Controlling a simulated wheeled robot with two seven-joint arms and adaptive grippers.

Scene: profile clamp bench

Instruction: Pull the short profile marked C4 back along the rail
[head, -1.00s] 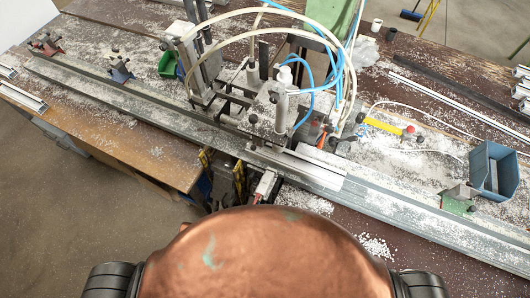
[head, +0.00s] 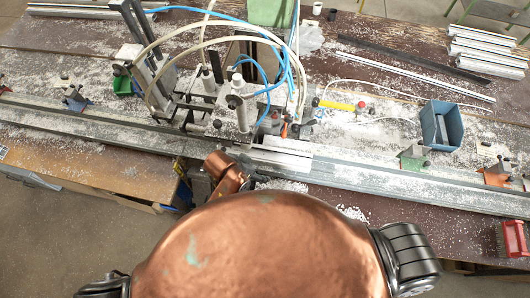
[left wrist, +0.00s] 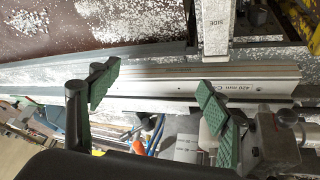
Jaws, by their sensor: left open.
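A short light-grey profile (head: 280,155) lies along the long rail (head: 370,178), just right of the clamp unit (head: 235,110). In the left wrist view this profile (left wrist: 245,87) has a label that reads "420 mm C"; I cannot make out the character after the C. My left gripper (head: 247,180) is at the near side of the rail, close to the profile's left part. In the left wrist view its green-padded fingers (left wrist: 158,98) are spread apart and empty, with the profile beyond them. I cannot tell whether either finger touches it. My right gripper is out of view.
Hoses and upright posts of the clamp unit rise behind the profile. A blue bin (head: 441,125) and a green clamp block (head: 413,158) stand to the right. A brush (head: 512,238) lies at the right edge. A pale bar marked "SIDE" (left wrist: 216,25) shows in the left wrist view.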

